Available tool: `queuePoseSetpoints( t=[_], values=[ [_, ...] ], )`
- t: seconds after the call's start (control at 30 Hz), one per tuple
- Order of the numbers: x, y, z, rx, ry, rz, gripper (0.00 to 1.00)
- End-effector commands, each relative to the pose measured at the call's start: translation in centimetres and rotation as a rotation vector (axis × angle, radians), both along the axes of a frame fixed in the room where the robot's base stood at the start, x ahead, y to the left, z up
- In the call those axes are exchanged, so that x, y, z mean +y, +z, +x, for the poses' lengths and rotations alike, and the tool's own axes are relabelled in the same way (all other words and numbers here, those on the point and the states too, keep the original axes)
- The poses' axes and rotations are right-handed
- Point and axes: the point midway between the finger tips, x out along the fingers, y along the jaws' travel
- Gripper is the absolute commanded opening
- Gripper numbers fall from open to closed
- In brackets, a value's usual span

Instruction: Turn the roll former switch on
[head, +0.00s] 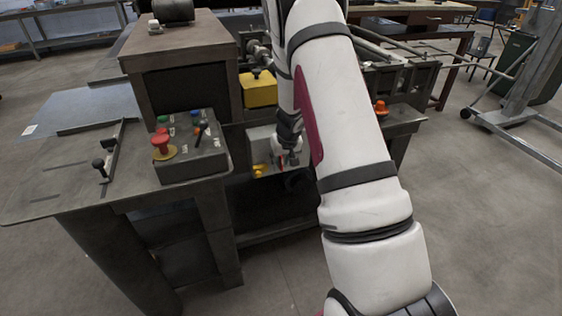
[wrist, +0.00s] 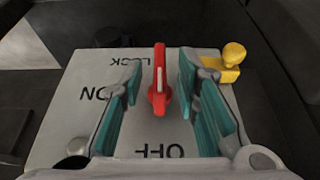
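The roll former switch has a red handle (wrist: 159,82) on a light grey plate (wrist: 75,130) marked LOCK, ON and OFF. The handle runs up and down in the wrist view, with OFF below it and ON to its left. My gripper (wrist: 159,66) is open, with one teal-padded finger on each side of the handle. Gaps show between handle and both fingers. In the head view, the switch box (head: 261,143) is on the machine's front, and my gripper (head: 290,150) and arm partly hide it.
A yellow knob (wrist: 232,56) sticks out at the plate's right edge. In the head view, a control box (head: 190,165) with a red mushroom button (head: 163,145) stands on the table to the left. An orange-red button (head: 380,107) is right of my arm.

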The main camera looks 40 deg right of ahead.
Motion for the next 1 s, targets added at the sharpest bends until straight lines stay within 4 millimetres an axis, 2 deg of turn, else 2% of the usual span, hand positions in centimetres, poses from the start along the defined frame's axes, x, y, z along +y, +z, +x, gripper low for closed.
queuePoseSetpoints(
  t=[0.2, 0.33, 0.77, 1.0],
  values=[
    [-0.01, 0.00, 0.00, 0.000, 0.000, 0.000, 0.29],
    [-0.02, 0.01, -0.01, 0.000, 0.000, 0.000, 0.00],
    [-0.19, -0.13, 0.00, -0.008, -0.002, 0.025, 0.00],
    [-0.49, -0.39, -0.01, -0.038, -0.006, 0.127, 0.00]
  ],
)
